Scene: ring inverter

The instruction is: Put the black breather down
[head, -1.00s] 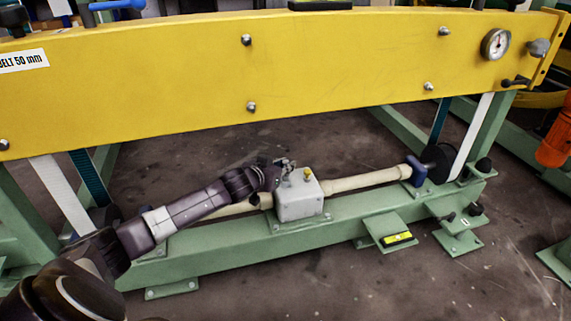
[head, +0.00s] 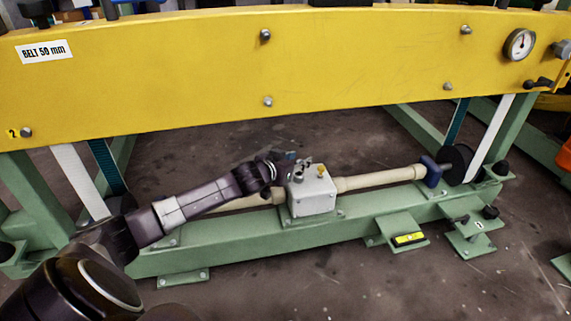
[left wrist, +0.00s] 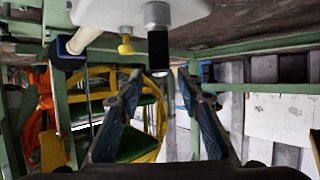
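The black breather (left wrist: 158,50) shows in the left wrist view as a dark cylinder in line with a grey metal fitting (left wrist: 156,15) at the pale gearbox (left wrist: 100,10). A yellow cap (left wrist: 126,46) sits beside it. My left gripper (left wrist: 162,74) is open, with its fingers apart on either side of the breather's line and visible gaps to it. In the head view my left gripper (head: 284,163) is at the upper left of the grey gearbox (head: 312,194); the breather cannot be made out clearly there. My right gripper is not in view.
A yellow beam (head: 180,80) spans above the gearbox. The gearbox sits on a green base beam (head: 240,245), with a cream shaft tube (head: 380,180) running to the right. A green plate with a yellow-labelled item (head: 408,239) lies in front.

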